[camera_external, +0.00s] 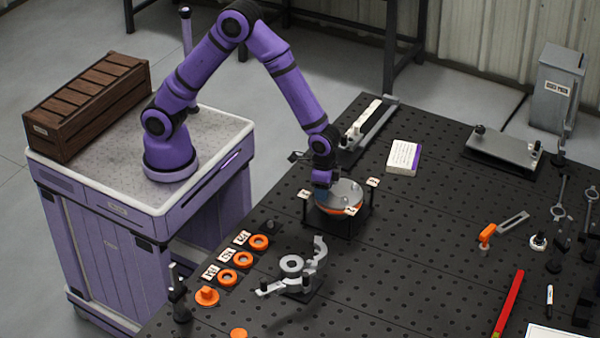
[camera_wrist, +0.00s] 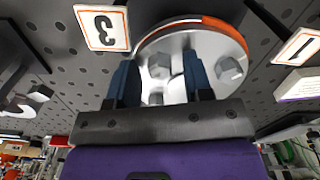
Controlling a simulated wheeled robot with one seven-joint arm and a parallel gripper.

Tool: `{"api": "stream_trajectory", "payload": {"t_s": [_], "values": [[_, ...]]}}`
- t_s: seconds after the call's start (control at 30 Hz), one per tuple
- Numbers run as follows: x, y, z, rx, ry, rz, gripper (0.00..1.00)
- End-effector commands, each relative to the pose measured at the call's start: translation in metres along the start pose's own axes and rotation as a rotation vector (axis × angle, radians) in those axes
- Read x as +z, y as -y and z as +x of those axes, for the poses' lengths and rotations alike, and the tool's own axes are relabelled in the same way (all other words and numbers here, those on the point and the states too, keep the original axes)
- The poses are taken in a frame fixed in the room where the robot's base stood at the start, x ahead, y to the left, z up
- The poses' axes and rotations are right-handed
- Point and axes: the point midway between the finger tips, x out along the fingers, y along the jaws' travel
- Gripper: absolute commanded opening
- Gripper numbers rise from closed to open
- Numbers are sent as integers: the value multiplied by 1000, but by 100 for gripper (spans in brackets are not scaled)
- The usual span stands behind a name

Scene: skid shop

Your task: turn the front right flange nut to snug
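The round flange (camera_external: 345,192) has a silver top face and an orange edge, and sits on a dark stand on the black bench. The wrist view shows the flange face (camera_wrist: 185,40) with several silver hex nuts. One nut (camera_wrist: 229,68) is right of the right finger, and another (camera_wrist: 159,65) shows between the fingers. My gripper (camera_external: 322,190) is over the left part of the flange, pointing down. In the wrist view my gripper (camera_wrist: 162,78) has two blue fingers standing apart, with visible gaps beside the nut. Which nut is front right, and whether a fingertip touches one, I cannot tell.
Numbered tags stand around the flange, one reading 3 (camera_wrist: 101,28). Orange rings (camera_external: 243,259) and a grey clamp-like fixture (camera_external: 302,268) are in front. A white-and-purple booklet (camera_external: 403,157) lies behind right. The bench right of the flange is mostly clear.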

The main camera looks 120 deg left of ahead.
Motion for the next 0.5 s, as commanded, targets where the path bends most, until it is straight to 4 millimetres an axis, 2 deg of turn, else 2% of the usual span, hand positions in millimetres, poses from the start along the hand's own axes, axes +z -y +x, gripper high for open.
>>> {"api": "stream_trajectory", "payload": {"t_s": [0.33, 0.5], "values": [[0, 0, -2, 0, -1, -1, 49], [-1, 0, -22, 1, -4, -2, 49]]}}
